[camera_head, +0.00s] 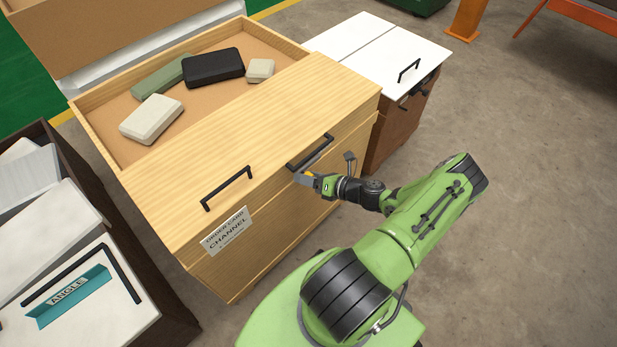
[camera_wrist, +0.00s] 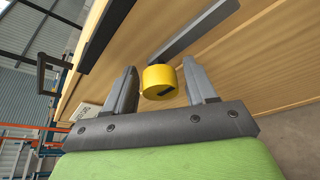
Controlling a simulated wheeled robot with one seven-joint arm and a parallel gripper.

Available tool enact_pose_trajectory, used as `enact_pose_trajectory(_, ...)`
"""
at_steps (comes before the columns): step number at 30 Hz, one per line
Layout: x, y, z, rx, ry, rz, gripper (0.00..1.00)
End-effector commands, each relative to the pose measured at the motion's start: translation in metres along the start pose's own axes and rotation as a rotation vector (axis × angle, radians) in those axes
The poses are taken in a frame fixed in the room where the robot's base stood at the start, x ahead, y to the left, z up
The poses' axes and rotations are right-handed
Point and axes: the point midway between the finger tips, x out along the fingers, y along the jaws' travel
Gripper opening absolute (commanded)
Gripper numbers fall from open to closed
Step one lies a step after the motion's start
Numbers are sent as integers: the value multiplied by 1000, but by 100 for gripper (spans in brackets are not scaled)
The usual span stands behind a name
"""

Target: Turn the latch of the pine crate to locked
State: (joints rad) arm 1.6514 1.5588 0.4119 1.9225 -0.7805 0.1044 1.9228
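The pine crate (camera_head: 290,105) stands in the middle of the head view, with pale wood and black bar handles on its front part. In the wrist view its latch shows as a yellow round knob (camera_wrist: 158,83) with a dark slot mark, joined to a grey bar (camera_wrist: 195,30) that slants up to the right. My gripper (camera_head: 308,179) is at the crate's front face, below the right handle; it also shows in the wrist view (camera_wrist: 161,76). Its two fingers stand apart on either side of the knob, with small gaps visible. In the head view my gripper mostly hides the latch.
A sign reading CHANNEL (camera_head: 228,232) is on the crate's front left. Several blocks, one black (camera_head: 213,67), lie in its open back part. A white-topped brown crate (camera_head: 400,65) stands close at right, a dark crate (camera_head: 130,245) at left. Floor (camera_head: 530,190) at right is clear.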

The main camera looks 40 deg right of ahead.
Motion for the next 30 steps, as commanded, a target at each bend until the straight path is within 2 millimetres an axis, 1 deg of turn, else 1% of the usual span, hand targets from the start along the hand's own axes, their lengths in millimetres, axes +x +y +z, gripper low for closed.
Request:
enact_pose_trajectory(1,0,0,0,0,0,0,47)
enact_pose_trajectory(10,0,0,1,-1,-1,0,2)
enact_pose_trajectory(11,0,0,1,-1,-2,0,0)
enact_pose_trajectory(22,-1,1,2,-35,-4,-14,0)
enact_pose_trajectory(26,-1,2,3,-89,-4,-37,0)
enact_pose_trajectory(30,-1,2,4,-180,-4,-74,0)
